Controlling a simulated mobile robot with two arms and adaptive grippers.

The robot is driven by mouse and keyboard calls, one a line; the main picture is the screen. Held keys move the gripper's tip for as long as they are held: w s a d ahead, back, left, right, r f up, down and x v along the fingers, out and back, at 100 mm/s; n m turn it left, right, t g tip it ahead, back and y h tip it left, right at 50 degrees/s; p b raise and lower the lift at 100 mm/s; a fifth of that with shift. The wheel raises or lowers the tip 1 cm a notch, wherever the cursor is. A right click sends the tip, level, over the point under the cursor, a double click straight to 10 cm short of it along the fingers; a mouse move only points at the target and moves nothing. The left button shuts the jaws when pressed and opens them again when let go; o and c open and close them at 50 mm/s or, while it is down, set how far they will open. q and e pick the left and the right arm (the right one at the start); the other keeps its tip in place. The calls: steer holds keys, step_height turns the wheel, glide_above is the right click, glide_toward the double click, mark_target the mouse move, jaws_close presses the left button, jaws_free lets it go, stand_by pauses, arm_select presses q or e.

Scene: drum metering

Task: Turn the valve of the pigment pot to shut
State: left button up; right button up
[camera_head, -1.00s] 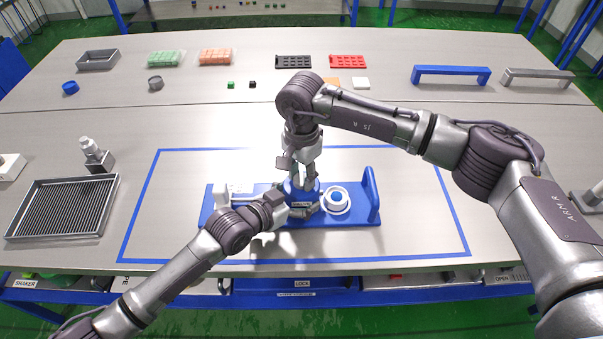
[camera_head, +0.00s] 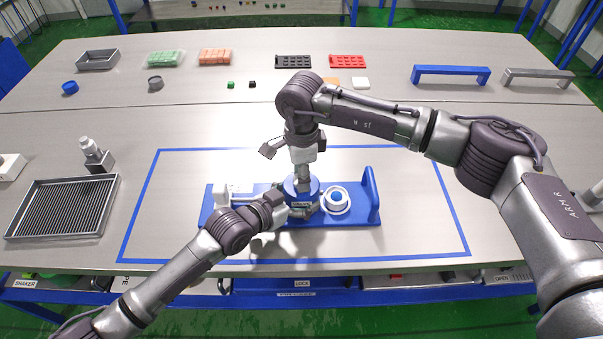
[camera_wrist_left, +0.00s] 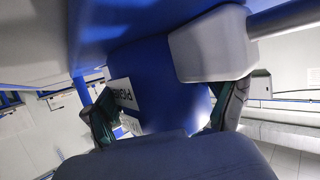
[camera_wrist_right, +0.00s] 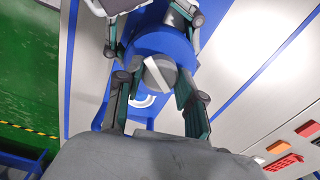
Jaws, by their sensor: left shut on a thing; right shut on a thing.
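The blue pigment pot (camera_head: 301,182) stands on a blue stand (camera_head: 358,219) in the middle of the table. My left gripper (camera_head: 300,209) is shut around the pot's body from the left. In the left wrist view the pot (camera_wrist_left: 165,90) shows a white label, partly hidden, between the fingers (camera_wrist_left: 165,112). My right gripper (camera_head: 303,180) points down on the pot's top. In the right wrist view its fingers (camera_wrist_right: 155,85) are closed on the grey valve handle (camera_wrist_right: 160,74), which lies slantwise in the picture. I cannot tell the valve's exact setting.
A white ring with a blue centre (camera_head: 337,201) is on the stand, right of the pot. The stand has a blue upright (camera_head: 373,195) at its right end. A grey ribbed tray (camera_head: 62,208) lies left of the blue-outlined area. The table right of the stand is clear.

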steer(key=m, duration=0.5)
steer(key=shift+m, duration=0.3)
steer(key=m, duration=0.5)
stand_by(0.4)
steer(key=o, duration=1.1)
steer(key=shift+o, duration=0.2)
step_height(320, 180, up, 12)
